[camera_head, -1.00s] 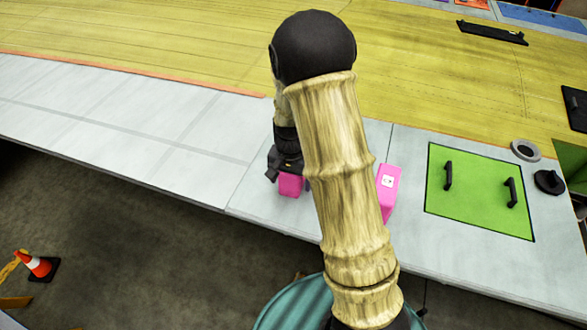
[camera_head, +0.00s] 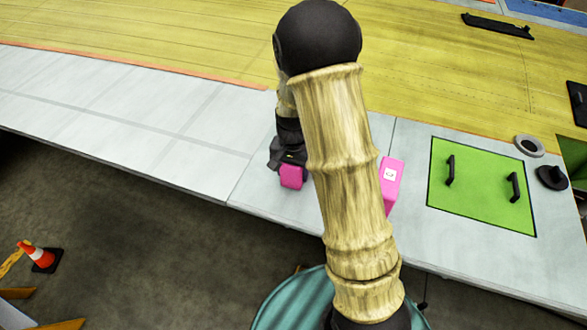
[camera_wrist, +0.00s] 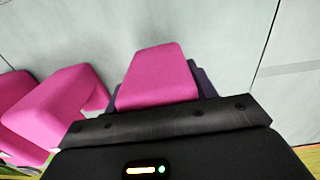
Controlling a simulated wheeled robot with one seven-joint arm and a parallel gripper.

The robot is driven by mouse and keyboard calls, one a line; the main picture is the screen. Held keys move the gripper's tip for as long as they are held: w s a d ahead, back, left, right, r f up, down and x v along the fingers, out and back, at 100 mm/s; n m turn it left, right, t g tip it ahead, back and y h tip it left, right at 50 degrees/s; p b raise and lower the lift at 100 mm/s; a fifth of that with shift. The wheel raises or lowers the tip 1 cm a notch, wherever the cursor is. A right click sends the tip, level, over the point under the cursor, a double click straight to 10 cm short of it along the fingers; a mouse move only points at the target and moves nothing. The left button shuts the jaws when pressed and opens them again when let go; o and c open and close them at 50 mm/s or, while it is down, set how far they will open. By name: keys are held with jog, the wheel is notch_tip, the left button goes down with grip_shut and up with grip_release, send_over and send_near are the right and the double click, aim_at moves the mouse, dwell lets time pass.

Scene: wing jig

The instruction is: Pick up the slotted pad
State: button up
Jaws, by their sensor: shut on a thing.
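A pink pad (camera_head: 291,177) is at the end of my gripper (camera_head: 289,160), over the pale grey table strip (camera_head: 240,150). In the wrist view the pad (camera_wrist: 158,76) stands out from between the dark jaws (camera_wrist: 165,95), and my gripper is shut on it. No slot shows on its visible faces. I cannot tell how far it is above the surface. A second pink block (camera_head: 391,182) with a white label stands to the right, partly hidden by my arm. Pink pieces (camera_wrist: 58,105) also show left of the jaws in the wrist view, apart from the held pad.
A green panel (camera_head: 482,205) with two black handles lies at the right. A grey ring (camera_head: 529,146) and a black knob (camera_head: 551,177) are beside it. The yellow wing surface (camera_head: 180,45) lies behind. The grey strip left of my gripper is clear.

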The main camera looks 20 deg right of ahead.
notch_tip(320, 180, up, 10)
jog(key=shift+f+b, duration=0.2)
jog(key=shift+b, duration=1)
jog(key=shift+d, duration=0.1)
